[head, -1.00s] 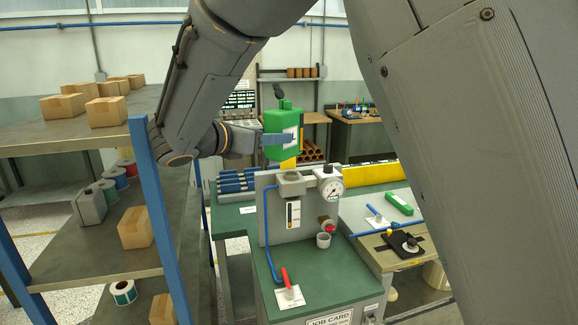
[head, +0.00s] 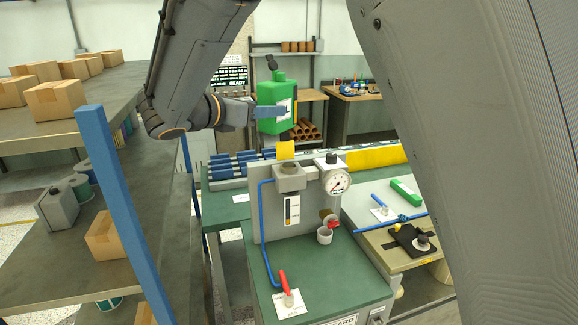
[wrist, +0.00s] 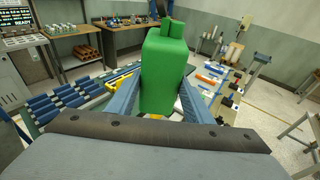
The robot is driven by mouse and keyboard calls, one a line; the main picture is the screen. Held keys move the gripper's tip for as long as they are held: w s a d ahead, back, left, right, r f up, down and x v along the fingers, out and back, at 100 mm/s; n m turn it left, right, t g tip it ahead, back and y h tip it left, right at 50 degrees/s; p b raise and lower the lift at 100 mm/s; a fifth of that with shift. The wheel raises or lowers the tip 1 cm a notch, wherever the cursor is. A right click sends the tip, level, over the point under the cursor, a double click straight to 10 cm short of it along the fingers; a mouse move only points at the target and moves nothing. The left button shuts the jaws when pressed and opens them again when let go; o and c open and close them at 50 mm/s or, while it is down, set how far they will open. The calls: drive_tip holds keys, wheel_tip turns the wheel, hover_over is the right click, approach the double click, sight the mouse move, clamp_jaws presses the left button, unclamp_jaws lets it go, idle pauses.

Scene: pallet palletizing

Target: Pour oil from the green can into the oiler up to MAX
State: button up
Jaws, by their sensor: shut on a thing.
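The green can (head: 273,98) is upright in my gripper (head: 270,112), held in the air above the green bench. In the wrist view the can (wrist: 163,75) stands between the two blue fingers of my gripper (wrist: 160,100). The oiler (head: 290,180) is on the grey panel below the can, with a grey cup-like top and a sight window (head: 292,210) with a dark and yellow strip. The MAX mark is too small to read. The can is above and slightly left of the oiler's top, apart from it.
A round gauge (head: 337,182) stands right of the oiler. A blue shelf post (head: 120,190) and shelves with boxes (head: 55,102) stand at left. Blue rollers (head: 235,163) lie behind.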

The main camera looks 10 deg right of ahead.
drive_tip(key=shift+a, duration=0.15)
drive_tip(key=shift+w+a+r+m+t+y, duration=0.2)
drive_tip(key=shift+w+a+r+m, duration=0.15)
drive_tip(key=shift+m, duration=0.45)
drive_tip(key=shift+w+a+r+m+t+y, duration=0.2)
drive_tip(key=shift+w+a+r+m, duration=0.1)
drive_tip(key=shift+m, duration=0.5)
idle(3.9)
drive_tip(key=shift+w+a+f+m, duration=0.1)
drive_tip(key=shift+f+m, duration=0.25)
drive_tip(key=shift+f, duration=0.5)
drive_tip(key=shift+w+a+f+m, duration=0.1)
drive_tip(key=shift+f+m, duration=0.25)
drive_tip(key=shift+f, duration=0.5)
idle(0.7)
